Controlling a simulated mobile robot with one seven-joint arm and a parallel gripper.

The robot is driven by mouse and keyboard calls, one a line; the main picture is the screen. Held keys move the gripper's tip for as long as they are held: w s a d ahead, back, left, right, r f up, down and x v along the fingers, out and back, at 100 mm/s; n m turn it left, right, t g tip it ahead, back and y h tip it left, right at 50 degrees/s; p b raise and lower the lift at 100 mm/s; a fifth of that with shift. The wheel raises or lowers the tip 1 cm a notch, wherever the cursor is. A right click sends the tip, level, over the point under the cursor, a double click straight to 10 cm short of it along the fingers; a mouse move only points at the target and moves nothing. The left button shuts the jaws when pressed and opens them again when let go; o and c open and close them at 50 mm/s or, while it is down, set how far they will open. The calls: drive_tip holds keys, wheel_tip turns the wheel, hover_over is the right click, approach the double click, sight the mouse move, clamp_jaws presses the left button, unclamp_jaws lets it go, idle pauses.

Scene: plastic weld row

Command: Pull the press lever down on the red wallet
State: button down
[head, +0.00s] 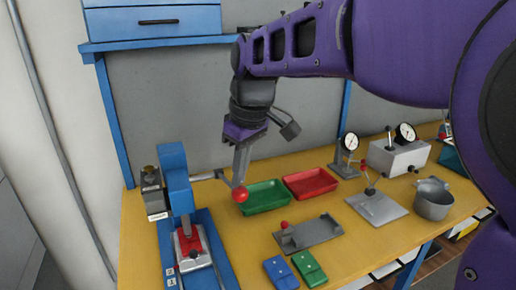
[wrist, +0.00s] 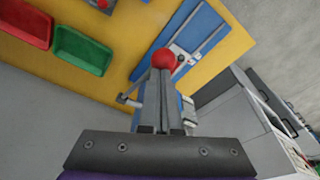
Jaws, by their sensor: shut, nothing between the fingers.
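The blue press (head: 175,180) stands at the left of the bench. Its lever (head: 224,178) reaches out to the right and ends in a red ball knob (head: 240,194). The red wallet (head: 188,241) lies on the press bed, partly covered by a grey block. My gripper (head: 239,180) points down with its fingers shut and empty, its tips right at the red knob. In the wrist view the knob (wrist: 164,60) shows just beyond the shut fingertips (wrist: 160,75). I cannot tell whether they touch it.
A green tray (head: 265,198) and a red tray (head: 310,183) lie right of the knob. A grey fixture (head: 310,233), blue wallet (head: 279,272) and green wallet (head: 310,268) lie in front. A gauge stand (head: 347,160) and metal pot (head: 433,203) are farther right.

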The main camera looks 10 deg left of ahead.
sight(242, 189)
drive_tip(key=shift+s+d+f+b, duration=0.2)
drive_tip(key=shift+f+b, duration=0.3)
drive_tip(key=shift+f, duration=0.35)
drive_tip(key=shift+s+d+f+b, duration=0.1)
drive_tip(key=shift+s+f+b, duration=0.15)
drive_tip(key=shift+f+b, duration=0.4)
drive_tip(key=shift+f, duration=0.35)
drive_tip(key=w+a+r+p, duration=0.1)
drive_tip(key=w+r+p, duration=0.1)
drive_tip(key=r+p, duration=0.3)
drive_tip(key=w+a+r+p, duration=0.1)
drive_tip(key=w+r+p, duration=0.1)
drive_tip(key=r+p, duration=0.4)
drive_tip(key=shift+a+r+p, duration=0.3)
drive_tip(key=shift+r, duration=1.3)
drive_tip(key=shift+w, duration=0.1)
